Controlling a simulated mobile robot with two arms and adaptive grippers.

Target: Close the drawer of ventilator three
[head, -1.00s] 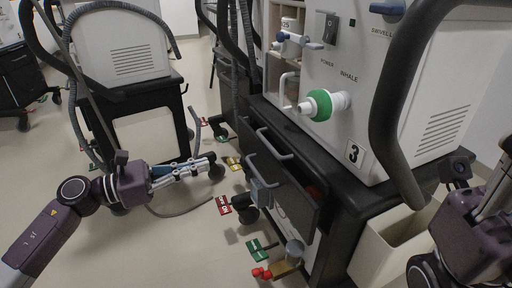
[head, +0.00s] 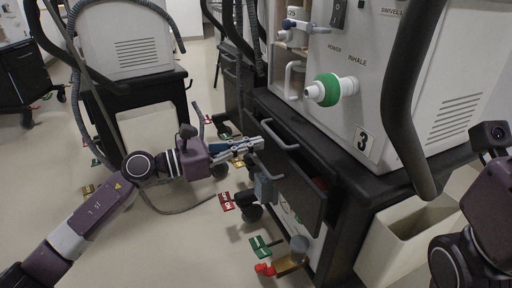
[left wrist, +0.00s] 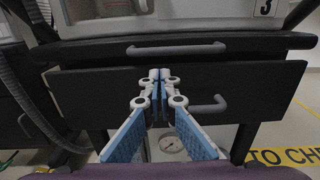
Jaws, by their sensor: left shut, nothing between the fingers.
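Ventilator three (head: 361,140) stands at the right on its black cart, marked with a 3. Its lower drawer (head: 292,192) is pulled out, with its dark front standing away from the cart and something orange just visible inside. The upper handle (head: 279,133) sits above it. In the left wrist view the drawer front (left wrist: 265,88) and its grey handle (left wrist: 208,107) are straight ahead. My left gripper (head: 260,144) is shut and empty, in front of the drawer front; I cannot tell whether it touches. It also shows in the left wrist view (left wrist: 159,75). My right gripper's fingers are out of view.
A beige bin (head: 385,235) stands right of the cart. A red tag (head: 226,201) and a green tag (head: 260,247) are low beside the cart. Another ventilator cart (head: 140,85) with hoses stands at the left.

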